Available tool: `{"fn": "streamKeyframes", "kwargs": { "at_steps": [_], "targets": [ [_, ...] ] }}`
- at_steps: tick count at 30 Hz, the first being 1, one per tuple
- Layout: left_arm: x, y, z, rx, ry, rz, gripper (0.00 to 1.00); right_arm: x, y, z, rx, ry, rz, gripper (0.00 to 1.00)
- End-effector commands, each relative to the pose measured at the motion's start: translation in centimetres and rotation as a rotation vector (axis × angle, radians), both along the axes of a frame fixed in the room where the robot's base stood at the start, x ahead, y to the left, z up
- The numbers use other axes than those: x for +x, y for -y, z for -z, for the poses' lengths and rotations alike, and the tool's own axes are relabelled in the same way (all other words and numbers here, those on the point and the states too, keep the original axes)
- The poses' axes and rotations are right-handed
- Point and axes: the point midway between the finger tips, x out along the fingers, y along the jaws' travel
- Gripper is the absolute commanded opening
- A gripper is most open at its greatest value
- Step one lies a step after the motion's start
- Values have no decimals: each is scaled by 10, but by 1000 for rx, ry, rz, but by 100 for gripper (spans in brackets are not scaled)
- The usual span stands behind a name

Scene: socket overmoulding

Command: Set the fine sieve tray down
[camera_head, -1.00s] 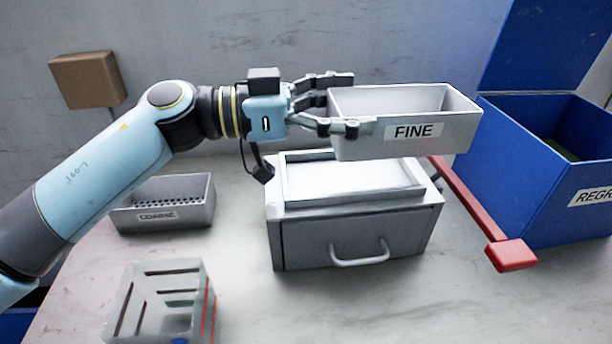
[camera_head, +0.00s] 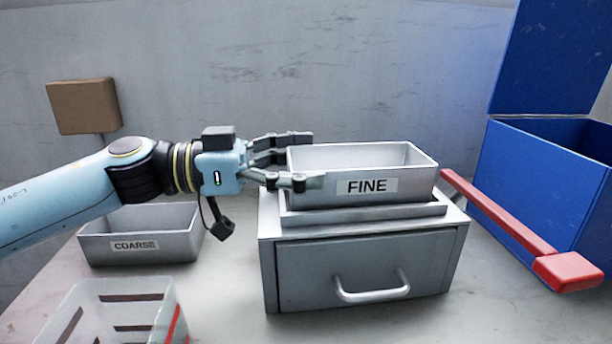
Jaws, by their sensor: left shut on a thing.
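The fine sieve tray (camera_head: 411,185) is a grey open box with a white FINE label on its front. It sits level over the raised frame (camera_head: 300,218) on top of a grey drawer unit (camera_head: 365,262). I cannot tell whether it rests fully on the frame or is just above it. My left gripper (camera_head: 300,160) is shut on the left end wall of the tray. My right gripper is not in view.
A grey tray labelled COARSE (camera_head: 180,243) stands at the left. A translucent slotted bin (camera_head: 125,308) is in front of it. A red-handled lever (camera_head: 565,270) sticks out at the right, beside a blue open-lidded bin (camera_head: 545,175). A brown block (camera_head: 84,106) is on the wall.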

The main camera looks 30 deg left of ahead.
Motion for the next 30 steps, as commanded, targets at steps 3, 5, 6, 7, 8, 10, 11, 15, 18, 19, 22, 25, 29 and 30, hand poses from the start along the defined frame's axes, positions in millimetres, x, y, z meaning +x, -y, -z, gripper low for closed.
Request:
{"fn": "streamKeyframes", "kwargs": {
  "at_steps": [3, 5, 6, 7, 8, 10, 11, 15, 18, 19, 22, 25, 29, 30],
  "targets": [
    [0, 0, -3, 0, 1, 1, 31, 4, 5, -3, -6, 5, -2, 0],
    [0, 0, -2, 0, 1, 0, 31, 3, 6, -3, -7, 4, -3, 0],
    [0, 0, -1, -1, 1, 0, 31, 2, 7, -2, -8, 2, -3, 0],
    [0, 0, 0, -1, 1, 0, 31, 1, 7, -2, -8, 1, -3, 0],
    [0, 0, 1, -1, 0, 0, 31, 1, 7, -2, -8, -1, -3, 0],
    [0, 0, 1, 0, 0, 1, 96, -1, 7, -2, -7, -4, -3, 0],
    [0, 0, 1, 0, 0, 1, 100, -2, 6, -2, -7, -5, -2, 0],
    [0, 0, 1, 0, 0, 1, 100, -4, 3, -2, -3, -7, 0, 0],
    [0, 0, 1, 0, 0, 1, 100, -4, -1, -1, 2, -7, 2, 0],
    [0, 0, 1, 1, 1, 1, 100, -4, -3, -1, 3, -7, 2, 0],
    [0, 0, -2, 1, 2, 1, 100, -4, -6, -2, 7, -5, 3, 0],
    [-4, -4, -3, 3, -1, 2, 100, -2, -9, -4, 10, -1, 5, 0],
    [-13, -16, -3, 5, -4, 4, 100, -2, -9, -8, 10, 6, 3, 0],
    [-16, -21, -3, 5, -5, 1, 100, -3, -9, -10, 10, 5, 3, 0]
  ]
}}
